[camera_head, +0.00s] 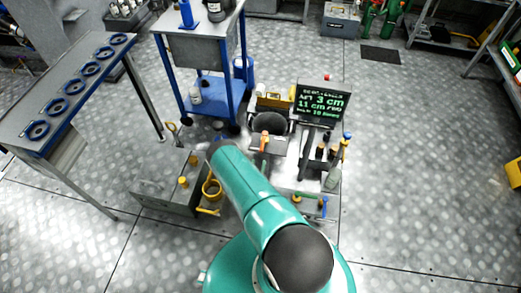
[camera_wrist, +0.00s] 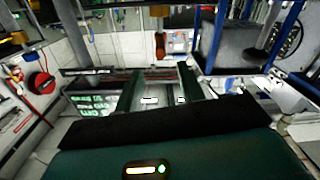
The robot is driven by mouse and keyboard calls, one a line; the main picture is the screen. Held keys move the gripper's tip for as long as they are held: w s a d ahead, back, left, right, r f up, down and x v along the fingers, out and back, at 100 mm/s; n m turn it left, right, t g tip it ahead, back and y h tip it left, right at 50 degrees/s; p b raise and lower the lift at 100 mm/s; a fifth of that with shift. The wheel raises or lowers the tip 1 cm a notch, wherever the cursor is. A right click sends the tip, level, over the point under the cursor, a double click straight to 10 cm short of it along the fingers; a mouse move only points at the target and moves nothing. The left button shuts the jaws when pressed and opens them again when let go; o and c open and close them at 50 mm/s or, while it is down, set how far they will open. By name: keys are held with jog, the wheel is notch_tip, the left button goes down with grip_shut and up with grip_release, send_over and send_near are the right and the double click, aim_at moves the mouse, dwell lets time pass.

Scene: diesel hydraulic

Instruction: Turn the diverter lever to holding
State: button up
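An orange-handled lever (camera_head: 264,141) stands in front of a dark round bowl-like part on the bench unit in the middle of the head view. I take it for the diverter lever, but its label cannot be read. An orange handle also shows in the wrist view (camera_wrist: 160,44), upright beyond the fingers. My gripper (camera_wrist: 158,82) shows two green fingers spread apart with nothing held between them. It is apart from the orange handle. In the head view my arm reaches up and left, and the fingers cannot be made out.
A display with green text (camera_head: 320,100) stands behind the unit. Dark and blue-topped levers (camera_head: 346,137) are at its right. A grey box with yellow fittings (camera_head: 165,192) is at the left. A blue-framed cart (camera_head: 213,97) stands behind.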

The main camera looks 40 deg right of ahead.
aim_at(261, 149)
jog(key=x, duration=0.9)
jog(key=shift+w, duration=0.1)
grip_shut()
